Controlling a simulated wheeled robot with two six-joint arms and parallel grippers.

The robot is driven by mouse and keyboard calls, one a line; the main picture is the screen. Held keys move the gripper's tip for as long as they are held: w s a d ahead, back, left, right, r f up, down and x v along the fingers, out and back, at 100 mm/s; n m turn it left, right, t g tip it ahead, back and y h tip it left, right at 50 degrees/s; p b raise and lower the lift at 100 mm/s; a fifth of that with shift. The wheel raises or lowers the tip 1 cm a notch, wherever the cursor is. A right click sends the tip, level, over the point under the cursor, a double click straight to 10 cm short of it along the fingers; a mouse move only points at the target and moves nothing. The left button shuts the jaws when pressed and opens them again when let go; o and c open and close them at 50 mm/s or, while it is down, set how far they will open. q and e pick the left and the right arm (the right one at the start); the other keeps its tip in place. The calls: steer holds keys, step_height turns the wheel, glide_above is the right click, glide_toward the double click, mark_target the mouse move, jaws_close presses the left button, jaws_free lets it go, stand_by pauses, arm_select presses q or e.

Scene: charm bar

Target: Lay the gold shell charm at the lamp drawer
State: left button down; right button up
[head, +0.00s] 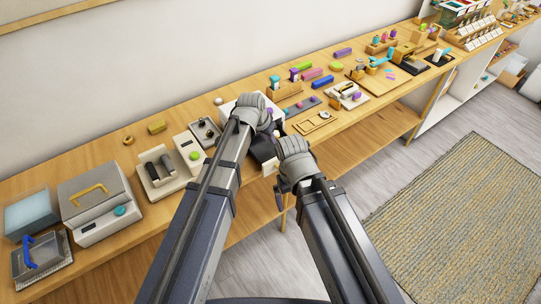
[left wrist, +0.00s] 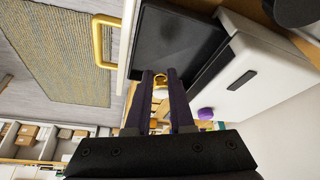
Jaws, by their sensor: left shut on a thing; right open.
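My left gripper (left wrist: 160,74) is shut on a small gold piece, seemingly the gold shell charm (left wrist: 160,81), at its fingertips in the left wrist view. It is beside a black tray-like drawer (left wrist: 170,38), which sticks out from a white box (left wrist: 265,85) with a purple knob (left wrist: 205,114). The drawer has a pale front with a gold handle (left wrist: 103,42). In the head view the drawer (head: 262,148) is partly hidden by my left gripper (head: 274,128), and the charm cannot be made out. My right gripper (head: 281,198) is open, in front of the table edge.
The wooden table (head: 125,160) carries several devices and trays. A white device with a green knob (head: 195,155) stands left of the drawer. A wooden frame (head: 315,122) lies to its right. The floor in front, with a woven rug (head: 450,210), is clear.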

mark_target(271, 157)
arm_select(q)
steer(key=shift+f+b, duration=3.85)
steer(key=shift+f, duration=0.5)
steer(key=shift+r, duration=0.15)
steer(key=c, duration=1.2)
jaws_free()
steer(key=shift+f, duration=0.2)
steer(key=shift+c, duration=0.2)
steer(key=shift+o, duration=0.9)
steer(key=shift+r, duration=0.1)
